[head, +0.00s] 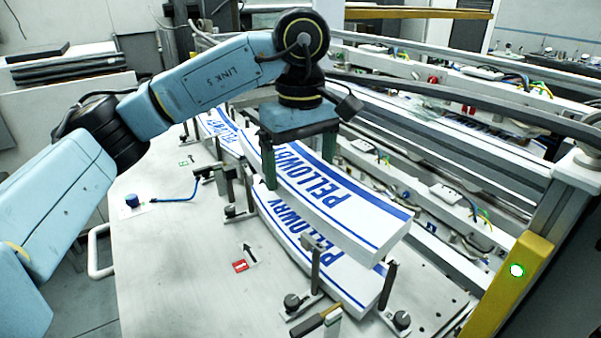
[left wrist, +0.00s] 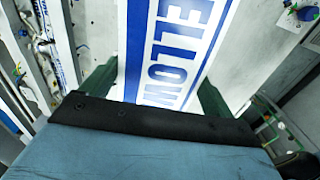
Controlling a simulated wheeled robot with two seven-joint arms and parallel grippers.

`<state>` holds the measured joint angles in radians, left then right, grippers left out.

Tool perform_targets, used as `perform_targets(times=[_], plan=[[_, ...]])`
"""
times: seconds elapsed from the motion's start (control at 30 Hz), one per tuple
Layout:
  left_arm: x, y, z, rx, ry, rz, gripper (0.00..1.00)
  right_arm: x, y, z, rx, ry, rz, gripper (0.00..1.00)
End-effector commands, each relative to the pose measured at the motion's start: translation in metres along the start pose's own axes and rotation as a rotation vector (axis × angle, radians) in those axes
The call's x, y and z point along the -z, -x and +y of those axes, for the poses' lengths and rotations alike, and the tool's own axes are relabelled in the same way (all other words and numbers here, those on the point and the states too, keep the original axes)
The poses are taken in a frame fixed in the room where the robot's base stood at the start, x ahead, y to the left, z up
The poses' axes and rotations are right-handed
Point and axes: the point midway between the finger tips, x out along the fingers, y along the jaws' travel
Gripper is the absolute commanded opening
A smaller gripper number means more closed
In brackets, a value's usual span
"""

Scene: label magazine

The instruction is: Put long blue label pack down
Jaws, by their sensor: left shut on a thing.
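A long white label pack with blue PELLOWRY lettering and a blue stripe (head: 365,220) is held in my left gripper (head: 300,165). Its two green fingers grip the pack's long sides, and the near end sticks out toward the lower right. In the left wrist view the pack (left wrist: 172,50) runs away between the fingers (left wrist: 155,90). A second PELLOWRY pack (head: 340,275) lies below it between metal posts on the table. Whether the held pack touches the lower one I cannot tell. Another pack with blue print (head: 217,125) shows behind, partly hidden. My right gripper is not in view.
Dark upright posts (head: 315,268) and clamps (head: 397,318) stand around the lower pack. A metal bracket (head: 212,172) stands left of the packs. The white table (head: 170,260) is mostly clear at left. Rails and a yellow post (head: 508,285) bound the right.

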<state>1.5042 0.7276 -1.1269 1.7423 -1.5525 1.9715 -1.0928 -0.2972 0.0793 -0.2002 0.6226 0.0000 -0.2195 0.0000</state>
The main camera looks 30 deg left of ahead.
Motion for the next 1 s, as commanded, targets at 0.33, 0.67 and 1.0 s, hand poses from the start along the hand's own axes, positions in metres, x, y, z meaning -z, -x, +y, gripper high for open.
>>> perform_targets(times=[0.33,0.67,1.0], plan=[[0.0,-0.019,0.0,-0.003,-0.001,0.001,0.45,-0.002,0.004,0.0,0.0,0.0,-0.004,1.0],[0.0,-0.024,0.0,0.0,-0.001,0.001,0.98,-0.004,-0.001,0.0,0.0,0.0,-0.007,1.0],[0.0,-0.02,0.0,0.0,-0.001,0.001,1.0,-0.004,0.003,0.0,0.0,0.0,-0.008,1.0]])
